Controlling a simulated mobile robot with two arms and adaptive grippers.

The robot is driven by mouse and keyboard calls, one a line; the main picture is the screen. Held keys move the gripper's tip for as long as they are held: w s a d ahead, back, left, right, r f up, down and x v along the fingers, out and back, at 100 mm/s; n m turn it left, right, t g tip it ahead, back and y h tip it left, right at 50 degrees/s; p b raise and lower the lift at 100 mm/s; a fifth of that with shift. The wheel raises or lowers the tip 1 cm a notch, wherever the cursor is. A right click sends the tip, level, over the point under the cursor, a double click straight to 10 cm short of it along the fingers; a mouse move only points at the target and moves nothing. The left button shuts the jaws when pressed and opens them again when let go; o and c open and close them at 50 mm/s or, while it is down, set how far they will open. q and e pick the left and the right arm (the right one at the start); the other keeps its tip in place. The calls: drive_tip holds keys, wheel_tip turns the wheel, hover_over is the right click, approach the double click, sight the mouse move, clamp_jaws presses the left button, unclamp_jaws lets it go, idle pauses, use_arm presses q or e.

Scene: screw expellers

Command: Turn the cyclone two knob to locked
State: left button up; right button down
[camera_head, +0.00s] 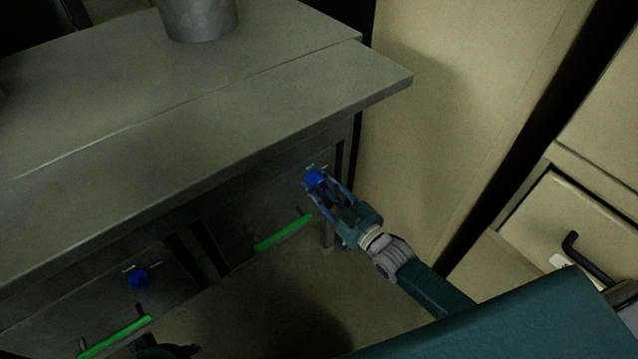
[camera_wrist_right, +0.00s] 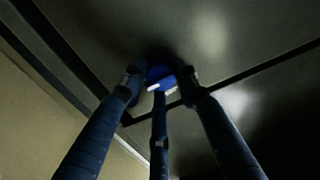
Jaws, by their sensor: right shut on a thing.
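A blue knob (camera_head: 315,178) sits on the front panel under the right end of the metal table. My right gripper (camera_head: 322,184) is shut on it. In the right wrist view the fingers close around the blue knob (camera_wrist_right: 158,74), and a white mark shows on its front edge. A second blue knob (camera_head: 138,278) sits on the panel further left, with nothing touching it. The markings near both knobs are too small to read, so I cannot tell from them which is cyclone two.
The metal tabletop (camera_head: 200,120) overhangs the panels. A green handle bar (camera_head: 284,232) is below the held knob and another green handle bar (camera_head: 115,336) is at lower left. A grey bucket (camera_head: 197,18) stands on top. A beige drawer cabinet (camera_head: 570,215) is at right.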

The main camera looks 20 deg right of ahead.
drive_tip(key=shift+f, duration=0.1)
drive_tip(key=n+p, duration=0.2)
drive_tip(key=n, duration=0.8)
drive_tip(key=shift+d+f, duration=0.1)
drive_tip(key=n, duration=0.4)
use_arm(q)
drive_tip(key=shift+s+b+x, duration=0.15)
drive_tip(key=shift+s+x, duration=0.05)
drive_tip(key=shift+x, duration=1)
drive_tip(key=shift+s+b+x, duration=0.15)
drive_tip(key=shift+s+x, duration=0.05)
drive_tip(key=shift+x, duration=1.05)
use_arm(e)
drive_tip(key=shift+d+n, duration=0.15)
drive_tip(key=shift+n, duration=1.95)
use_arm(q)
drive_tip(key=shift+s+f, duration=0.1)
drive_tip(key=shift+f, duration=0.05)
